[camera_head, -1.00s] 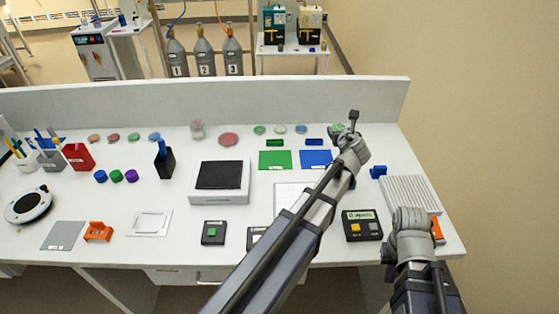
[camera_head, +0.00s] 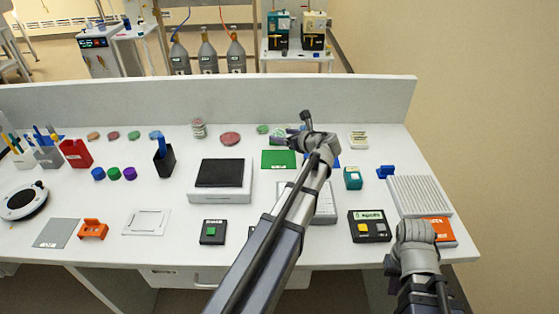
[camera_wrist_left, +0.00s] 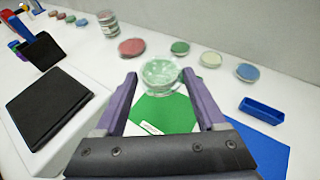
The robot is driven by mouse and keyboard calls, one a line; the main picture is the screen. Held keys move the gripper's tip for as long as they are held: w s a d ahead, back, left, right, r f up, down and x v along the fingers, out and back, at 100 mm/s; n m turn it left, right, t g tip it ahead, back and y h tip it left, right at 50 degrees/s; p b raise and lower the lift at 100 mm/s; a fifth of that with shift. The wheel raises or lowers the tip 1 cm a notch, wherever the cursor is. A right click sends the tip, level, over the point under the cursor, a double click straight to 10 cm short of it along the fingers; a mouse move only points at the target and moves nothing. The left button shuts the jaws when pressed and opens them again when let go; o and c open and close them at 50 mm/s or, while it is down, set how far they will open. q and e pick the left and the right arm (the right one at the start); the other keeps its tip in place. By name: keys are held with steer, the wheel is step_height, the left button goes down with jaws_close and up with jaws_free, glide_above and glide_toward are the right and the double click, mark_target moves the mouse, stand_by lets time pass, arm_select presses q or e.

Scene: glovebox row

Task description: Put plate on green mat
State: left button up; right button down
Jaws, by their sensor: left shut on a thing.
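The plate (camera_wrist_left: 160,73), a clear round dish with green contents, is between the fingertips of my left gripper (camera_wrist_left: 160,78) in the left wrist view. The gripper is shut on it. The green mat (camera_wrist_left: 165,112) shows below and between the fingers, with a white label at its near edge. Whether the plate touches the mat cannot be told. My right arm is at lower right; its fingers are not visible.
A blue mat (camera_wrist_left: 268,150) lies right of the green one, with a blue tray (camera_wrist_left: 262,110) behind it. Red (camera_wrist_left: 131,47), green (camera_wrist_left: 180,47), yellowish (camera_wrist_left: 210,59) and blue (camera_wrist_left: 247,72) dishes line the back. A black-topped box (camera_head: 219,181) stands left.

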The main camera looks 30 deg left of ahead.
mark_target(283, 163)
arm_select(q)
steer(key=shift+f+b, duration=4.8)
steer(key=shift+f, duration=0.2)
steer(key=shift+f, duration=0.25)
steer(key=o, duration=1.4)
steer(key=shift+r, duration=0.1)
steer(key=shift+r, duration=0.1)
steer(key=shift+d+r, duration=0.1)
steer(key=shift+r, duration=0.15)
steer(key=p+v, duration=0.4)
steer(key=v, duration=0.6)
steer(key=shift+s+d, duration=0.2)
steer(key=shift+s+d+r+p, duration=0.2)
steer(key=shift+d+p, duration=0.1)
steer(key=shift+d, duration=0.3)
